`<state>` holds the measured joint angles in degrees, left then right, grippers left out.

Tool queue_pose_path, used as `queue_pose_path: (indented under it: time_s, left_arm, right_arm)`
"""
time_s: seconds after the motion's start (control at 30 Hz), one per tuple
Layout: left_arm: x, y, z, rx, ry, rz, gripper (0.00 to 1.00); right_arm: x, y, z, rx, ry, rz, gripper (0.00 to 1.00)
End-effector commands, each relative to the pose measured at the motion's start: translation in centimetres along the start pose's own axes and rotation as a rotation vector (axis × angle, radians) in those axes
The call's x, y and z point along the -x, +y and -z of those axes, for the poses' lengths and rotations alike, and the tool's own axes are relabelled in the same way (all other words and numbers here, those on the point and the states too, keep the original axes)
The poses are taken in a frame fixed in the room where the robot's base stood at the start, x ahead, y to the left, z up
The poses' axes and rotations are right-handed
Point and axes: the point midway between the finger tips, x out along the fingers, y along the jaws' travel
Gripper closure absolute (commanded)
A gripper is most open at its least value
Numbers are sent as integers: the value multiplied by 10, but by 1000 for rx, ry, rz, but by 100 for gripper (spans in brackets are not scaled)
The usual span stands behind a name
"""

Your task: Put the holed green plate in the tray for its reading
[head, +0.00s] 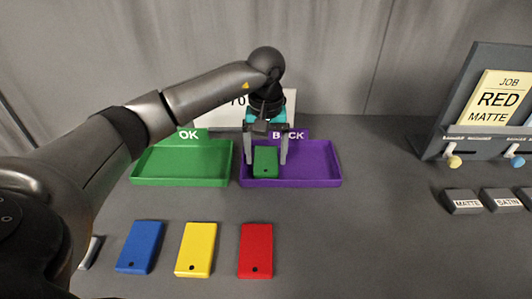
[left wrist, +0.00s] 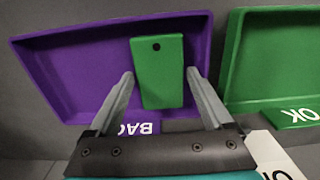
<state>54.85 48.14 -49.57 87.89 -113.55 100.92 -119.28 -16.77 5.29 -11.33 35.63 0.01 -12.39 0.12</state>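The green plate (head: 265,161) with a small dark hole near one end lies in the purple BACK tray (head: 315,164). In the left wrist view the plate (left wrist: 158,75) sits inside the rim of the purple tray (left wrist: 80,75). My left gripper (head: 267,160) points down over this tray, its fingers on either side of the plate. A narrow gap shows between each finger and the plate, so the gripper (left wrist: 160,75) looks open. The green OK tray (head: 185,165) stands empty to the left. My right gripper is not in view.
Blue (head: 140,246), yellow (head: 196,249) and red (head: 256,250) plates, each with a hole, lie in a row in front. A RED MATTE job card (head: 499,98) stands on a dark panel at right, near MATTE (head: 463,201) and SATIN (head: 503,200) blocks. The front middle-right is clear.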

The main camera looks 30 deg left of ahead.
Motion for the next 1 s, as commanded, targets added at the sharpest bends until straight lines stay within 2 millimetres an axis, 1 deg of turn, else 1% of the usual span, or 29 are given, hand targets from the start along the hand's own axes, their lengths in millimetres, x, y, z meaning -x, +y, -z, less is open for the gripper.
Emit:
queue_pose_path:
  time_s: [0.17,0.27,0.37,0.6,0.7,0.8,0.9,1.0]
  left_arm:
    - [2,0,0,0,0,0,16]
    - [11,0,1,0,2,-1,16]
    - [29,0,1,1,4,-2,16]
    - [83,0,1,0,4,-3,16]
    - [101,0,1,0,3,-2,16]
    - [113,0,1,1,2,-1,16]
    - [120,0,0,1,0,-1,16]
    - [123,0,0,1,-1,0,16]
  right_arm:
    - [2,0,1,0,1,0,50]
    - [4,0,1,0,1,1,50]
    - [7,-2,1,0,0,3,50]
    - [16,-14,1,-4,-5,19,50]
    - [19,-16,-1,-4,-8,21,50]
    - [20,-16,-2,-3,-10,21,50]
    - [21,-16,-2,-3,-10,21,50]
    - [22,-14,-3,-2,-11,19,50]
